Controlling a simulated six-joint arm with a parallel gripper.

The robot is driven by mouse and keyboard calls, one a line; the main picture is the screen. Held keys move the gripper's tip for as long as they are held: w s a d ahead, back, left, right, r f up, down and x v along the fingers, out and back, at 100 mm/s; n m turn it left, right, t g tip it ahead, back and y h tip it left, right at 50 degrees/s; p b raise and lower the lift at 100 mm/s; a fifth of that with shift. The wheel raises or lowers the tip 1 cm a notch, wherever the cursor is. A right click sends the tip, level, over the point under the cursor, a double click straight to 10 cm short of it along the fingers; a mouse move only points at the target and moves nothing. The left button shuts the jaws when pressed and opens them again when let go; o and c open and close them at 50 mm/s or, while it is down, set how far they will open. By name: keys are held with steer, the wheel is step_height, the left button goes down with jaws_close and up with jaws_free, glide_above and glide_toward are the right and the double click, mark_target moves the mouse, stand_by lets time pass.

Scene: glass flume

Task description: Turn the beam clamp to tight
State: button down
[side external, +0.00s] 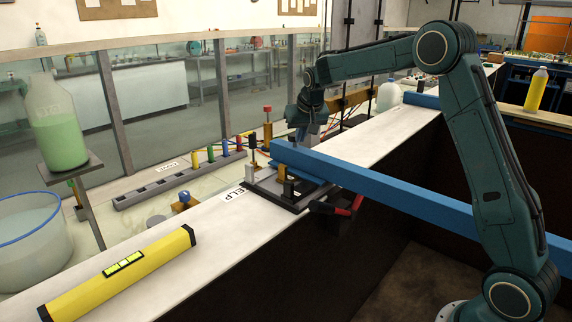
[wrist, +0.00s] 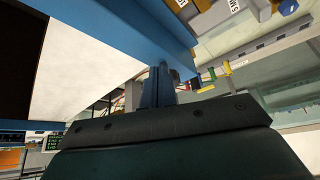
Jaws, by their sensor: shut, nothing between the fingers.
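A lever with a red grip (side external: 345,208) hangs at the ledge's edge beside that plate. It may belong to the beam clamp; I cannot tell its setting. My gripper (side external: 300,132) points down just behind the beam's end in the side view. In the wrist view my gripper (wrist: 160,72) has its blue fingers together and empty, close beside the blue beam (wrist: 140,30). I cannot tell whether they touch anything. The beam hides part of the clamp area.
A yellow level (side external: 122,275) lies on the ledge (side external: 215,235) at front left. A bottle of green liquid (side external: 55,125) stands above a blue-rimmed tub (side external: 28,240). A rack with coloured pegs (side external: 180,180) lies beyond the ledge. A second blue beam (side external: 421,100) crosses farther back.

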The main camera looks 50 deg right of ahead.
steer(key=shift+w+a, duration=0.55)
steer(key=shift+a, duration=0.1)
stand_by(0.7)
steer(key=shift+s+a, duration=0.3)
steer(key=shift+r, duration=0.1)
steer(key=shift+r, duration=2.9)
steer(key=d, duration=0.1)
steer(key=s+d+r, duration=0.1)
steer(key=d, duration=0.1)
steer(key=shift+s, duration=0.15)
steer(key=shift+f, duration=0.1)
steer(key=shift+f, duration=3.45)
